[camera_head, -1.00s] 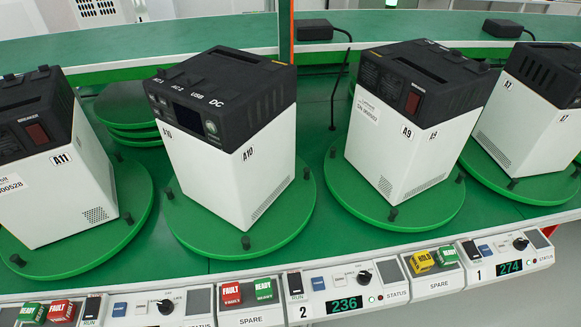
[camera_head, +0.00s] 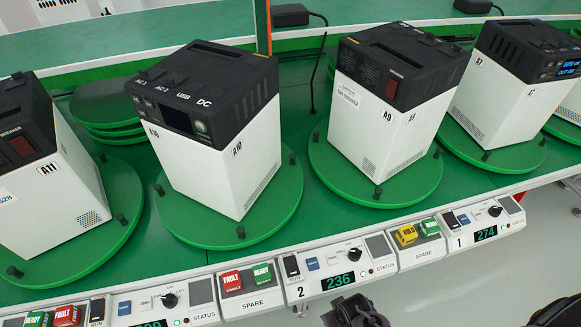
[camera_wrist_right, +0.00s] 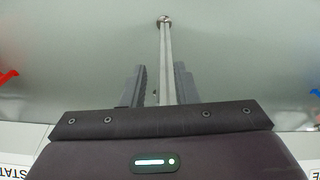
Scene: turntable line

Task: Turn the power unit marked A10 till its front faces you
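The power unit marked A10 (camera_head: 209,150) is a white box with a black top, upright on a green round turntable (camera_head: 268,213). Its black front panel (camera_head: 170,116), with a dark screen and AC, USB and DC lettering above, faces the lower left, at an angle to me. The vented white side faces the lower right. A dark part of mine, probably my right gripper (camera_head: 357,312), shows at the bottom edge, below the control strip and apart from the unit. In the right wrist view my right gripper (camera_wrist_right: 160,88) has its fingers apart, with nothing held. My left gripper is out of view.
Unit A11 (camera_head: 60,190) stands at the left; A9 (camera_head: 385,125) and A7 (camera_head: 510,95) stand at the right, each on a turntable. A control strip (camera_head: 335,270) with buttons and knobs runs along the front edge. Stacked green discs (camera_head: 107,115) lie behind A10.

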